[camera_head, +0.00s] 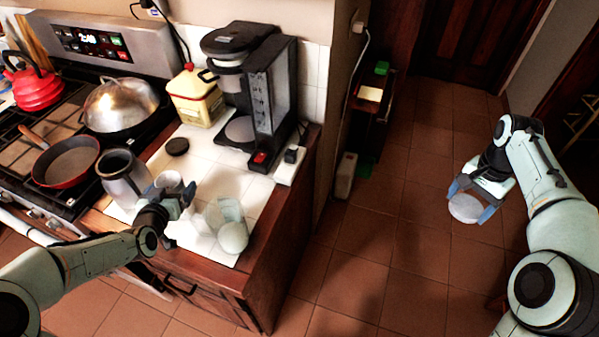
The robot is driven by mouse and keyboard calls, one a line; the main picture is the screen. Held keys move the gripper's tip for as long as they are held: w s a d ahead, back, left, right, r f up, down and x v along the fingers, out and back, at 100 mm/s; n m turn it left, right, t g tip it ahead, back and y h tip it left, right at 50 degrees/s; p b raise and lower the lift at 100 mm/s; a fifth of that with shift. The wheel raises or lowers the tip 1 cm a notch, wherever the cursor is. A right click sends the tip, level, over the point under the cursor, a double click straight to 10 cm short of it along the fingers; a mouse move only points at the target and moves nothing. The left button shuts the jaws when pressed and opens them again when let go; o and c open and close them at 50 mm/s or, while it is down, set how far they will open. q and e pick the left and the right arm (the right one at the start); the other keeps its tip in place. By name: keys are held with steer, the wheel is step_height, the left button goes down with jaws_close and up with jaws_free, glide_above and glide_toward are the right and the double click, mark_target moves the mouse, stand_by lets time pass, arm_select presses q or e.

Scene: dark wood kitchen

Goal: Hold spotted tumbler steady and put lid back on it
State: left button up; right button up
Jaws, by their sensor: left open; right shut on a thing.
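My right gripper (468,203) is at the right, over the tiled floor and clear of the counter. It is shut on a pale round disc, which looks like the lid (465,208). My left gripper (182,207) is open at the counter's front edge. A small grey cup (168,181), possibly the spotted tumbler, stands just behind it, partly hidden by the gripper. I cannot make out spots or whether the fingers touch it. Pale, whitish items (230,209) stand just right of my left gripper, with a rounded white one (233,237) in front.
A grey jug (118,172) stands left of the cup. A dark round disc (177,146) lies behind it. A coffee maker (262,95) and a yellow canister (194,97) stand at the back. The stove holds a red pan (67,162). The floor between my arms is free.

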arm_select(q)
steer(key=shift+w, duration=0.25)
steer(key=c, duration=1.3)
steer(key=shift+r, duration=0.2)
steer(key=shift+c, duration=0.2)
steer(key=shift+r+p, duration=0.3)
steer(key=shift+r, duration=0.5)
arm_select(e)
steer(key=shift+w+r, duration=0.15)
steer(key=shift+r, duration=0.3)
steer(key=shift+t, duration=0.4)
steer(key=w+r+p, duration=0.1)
steer(key=r, duration=0.1)
steer(key=w+r+p, duration=0.1)
steer(key=r, duration=0.1)
steer(key=r+p, duration=0.1)
steer(key=r, duration=0.1)
steer(key=shift+w+r+p, duration=0.35)
steer(key=shift+w+p, duration=0.05)
steer(key=shift+s+f, duration=0.15)
steer(key=shift+s, duration=0.05)
steer(key=shift+w, duration=0.2)
arm_select(q)
step_height(320, 180, up, 18)
arm_select(e)
steer(key=shift+s, duration=0.1)
